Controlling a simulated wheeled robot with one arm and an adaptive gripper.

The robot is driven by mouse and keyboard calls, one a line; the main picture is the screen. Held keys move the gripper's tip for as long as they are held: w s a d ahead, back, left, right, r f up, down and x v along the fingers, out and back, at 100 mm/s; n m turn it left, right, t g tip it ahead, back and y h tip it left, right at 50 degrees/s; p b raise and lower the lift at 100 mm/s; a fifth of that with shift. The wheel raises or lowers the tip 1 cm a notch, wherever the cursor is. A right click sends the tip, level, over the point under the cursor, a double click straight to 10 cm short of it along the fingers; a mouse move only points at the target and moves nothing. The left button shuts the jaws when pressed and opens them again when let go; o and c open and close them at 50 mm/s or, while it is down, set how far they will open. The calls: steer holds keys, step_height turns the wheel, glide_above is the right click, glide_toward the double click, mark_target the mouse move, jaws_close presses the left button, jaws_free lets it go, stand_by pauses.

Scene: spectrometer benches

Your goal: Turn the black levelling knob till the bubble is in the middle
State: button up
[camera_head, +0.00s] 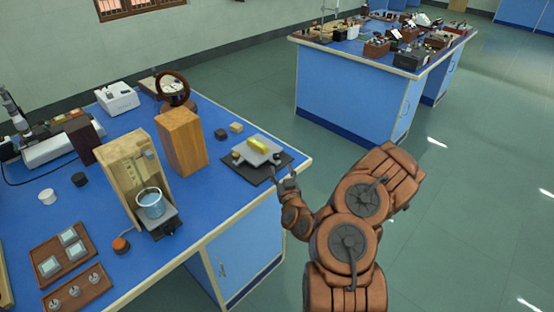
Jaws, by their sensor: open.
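A small grey levelling stand (257,153) with a yellow bar-shaped level (250,144) on top sits on a dark mat (241,169) near the right corner of the blue bench. A small dark part at the stand's right end looks like the black levelling knob (277,158). The bubble is too small to make out. My gripper (287,180) is at the bench edge, just in front of and below this knob. Its fingers are small in view and look open, with nothing seen between them. I cannot tell whether a finger touches the stand or mat.
A tall wooden block (182,140) stands left of the mat, with two small blocks between. A round dial instrument (173,88) stands behind. A second crowded bench (345,93) is beyond open floor.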

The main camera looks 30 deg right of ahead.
mark_target(277, 158)
steer(key=shift+b+x, duration=1.3)
steer(key=shift+b, duration=1.95)
steer(key=shift+w+d+f+b, duration=0.1)
steer(key=shift+w+f+b, duration=0.2)
steer(key=shift+w+b, duration=0.65)
steer(key=shift+w+d+r+b, duration=0.15)
steer(key=shift+d+b, duration=0.05)
steer(key=shift+b, duration=0.8)
steer(key=shift+w+r, duration=0.25)
steer(key=shift+w, duration=0.05)
steer(key=shift+p+x, duration=0.4)
steer(key=shift+x, duration=0.65)
steer(key=shift+d, duration=0.1)
steer(key=shift+f, duration=0.1)
jaws_close()
